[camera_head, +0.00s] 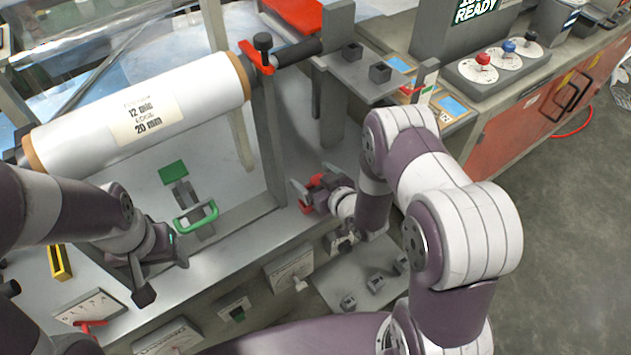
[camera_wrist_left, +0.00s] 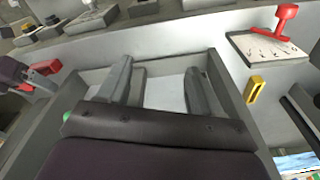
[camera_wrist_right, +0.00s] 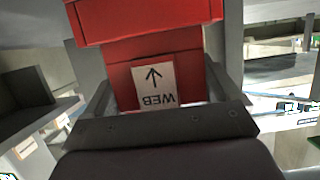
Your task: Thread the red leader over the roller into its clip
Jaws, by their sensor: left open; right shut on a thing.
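My right gripper (camera_head: 312,190) is shut on a red block-like piece, the red leader (camera_wrist_right: 150,50), low beside the grey post in the head view. In the right wrist view the leader fills the space between the fingers, with a white "WEB" arrow label on it. The large white film roll (camera_head: 190,92) lies at upper left. A dark cylinder (camera_head: 297,52), possibly the roller, sticks out by a red clamp (camera_head: 257,57). I cannot tell which part is the clip. My left gripper (camera_wrist_left: 157,88) is open and empty over the grey frame, below the film roll.
A red lever (camera_wrist_left: 285,20) on a scale plate and a yellow bracket (camera_wrist_left: 254,89) lie near my left gripper.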

